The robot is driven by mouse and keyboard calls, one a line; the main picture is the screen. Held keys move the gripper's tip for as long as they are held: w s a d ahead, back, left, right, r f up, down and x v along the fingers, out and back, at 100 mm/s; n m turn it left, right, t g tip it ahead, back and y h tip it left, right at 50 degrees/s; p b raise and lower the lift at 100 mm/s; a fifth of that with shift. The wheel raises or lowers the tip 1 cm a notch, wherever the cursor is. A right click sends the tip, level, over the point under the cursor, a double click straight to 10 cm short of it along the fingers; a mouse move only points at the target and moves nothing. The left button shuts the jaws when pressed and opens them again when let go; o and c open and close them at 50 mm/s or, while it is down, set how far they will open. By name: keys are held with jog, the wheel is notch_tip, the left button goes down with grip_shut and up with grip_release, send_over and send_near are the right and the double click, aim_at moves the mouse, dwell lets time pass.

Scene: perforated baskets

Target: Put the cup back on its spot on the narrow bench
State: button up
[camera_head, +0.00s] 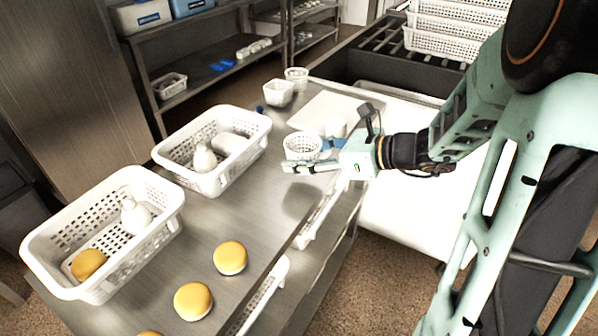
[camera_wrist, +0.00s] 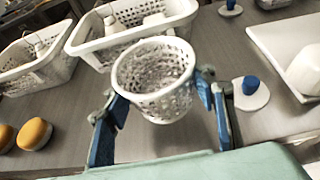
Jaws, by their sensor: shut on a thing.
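A white perforated cup (camera_head: 302,146) is held by my gripper (camera_head: 310,159), above the right edge of the steel bench (camera_head: 225,205). In the wrist view the cup (camera_wrist: 153,80) sits upright or slightly tilted between the blue fingers of my gripper (camera_wrist: 160,98), its open rim upward. The gripper is shut on it. A dark shadow lies on the bench below. No marked spot for the cup can be made out on the bench.
Two white baskets (camera_head: 107,270) with items stand along the bench's left side. Yellow-topped buns (camera_head: 230,257) lie at the front. A white tray (camera_head: 312,104), a small square bowl (camera_head: 278,93) and another perforated cup (camera_head: 296,73) stand at the back. A white disc with blue knob (camera_wrist: 250,96) lies right.

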aim_at(299, 178)
jog(key=shift+w+a+f, duration=0.25)
jog(key=shift+f, duration=0.2)
jog(key=shift+w+a+f+b, duration=0.1)
jog(key=shift+f+b, duration=0.2)
jog(key=shift+f, duration=0.6)
jog(key=shift+w+a+f+b, duration=0.1)
jog(key=shift+f+b, duration=0.15)
jog(key=shift+f, duration=0.65)
jog(key=shift+f, duration=0.1)
jog(key=shift+f, duration=0.15)
jog(key=o, duration=1.1)
jog(key=shift+r, duration=0.2)
